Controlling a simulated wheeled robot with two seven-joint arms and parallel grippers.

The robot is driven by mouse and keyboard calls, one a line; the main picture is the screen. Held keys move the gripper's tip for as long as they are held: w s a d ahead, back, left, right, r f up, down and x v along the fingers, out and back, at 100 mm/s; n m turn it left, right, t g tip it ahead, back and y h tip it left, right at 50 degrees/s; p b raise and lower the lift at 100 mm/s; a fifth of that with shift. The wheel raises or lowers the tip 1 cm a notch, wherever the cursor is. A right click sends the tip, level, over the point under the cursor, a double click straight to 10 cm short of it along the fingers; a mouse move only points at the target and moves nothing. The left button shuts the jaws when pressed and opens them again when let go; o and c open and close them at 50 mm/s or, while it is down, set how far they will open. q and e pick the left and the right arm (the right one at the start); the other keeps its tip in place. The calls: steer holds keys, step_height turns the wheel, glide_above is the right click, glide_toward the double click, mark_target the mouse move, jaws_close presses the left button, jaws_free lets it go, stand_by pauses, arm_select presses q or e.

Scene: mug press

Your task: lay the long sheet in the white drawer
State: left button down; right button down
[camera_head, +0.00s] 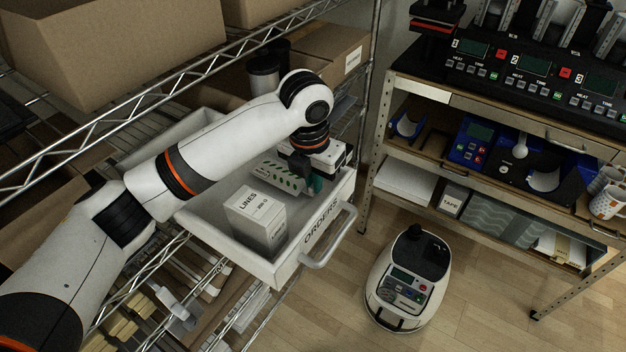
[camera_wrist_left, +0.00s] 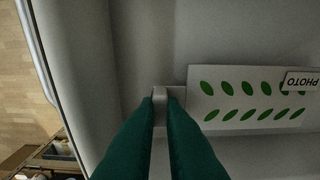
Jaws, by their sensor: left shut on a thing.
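The white drawer (camera_head: 285,272) labelled ORDERS stands pulled out of the wire rack. The long sheet (camera_wrist_left: 255,98), white with green leaves and a PHOTO tag, is inside the drawer's walls; in the head view its leaf pattern (camera_head: 270,173) shows just left of my left gripper. My left gripper (camera_head: 312,186) is over the drawer's right part, pointing down. In the left wrist view its green fingers (camera_wrist_left: 161,100) are closed on a small pale tab at the sheet's end. I cannot tell whether the sheet touches the drawer floor. My right gripper is not in view.
A white LINES box (camera_head: 256,216) stands in the drawer's front part. Cardboard boxes (camera_head: 322,50) and a dark cup (camera_head: 264,77) are on the rack behind. A workbench (camera_head: 480,105) stands at the right. A white device (camera_head: 408,280) sits on the floor before the drawer.

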arm_select(q)
steer(key=shift+f, duration=0.7)
steer(key=shift+a, duration=0.1)
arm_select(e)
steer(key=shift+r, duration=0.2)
arm_select(q)
steer(key=shift+f, duration=0.1)
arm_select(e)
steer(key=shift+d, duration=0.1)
arm_select(q)
steer(key=c, duration=1.5)
jaws_free()
steer(key=shift+c, duration=0.2)
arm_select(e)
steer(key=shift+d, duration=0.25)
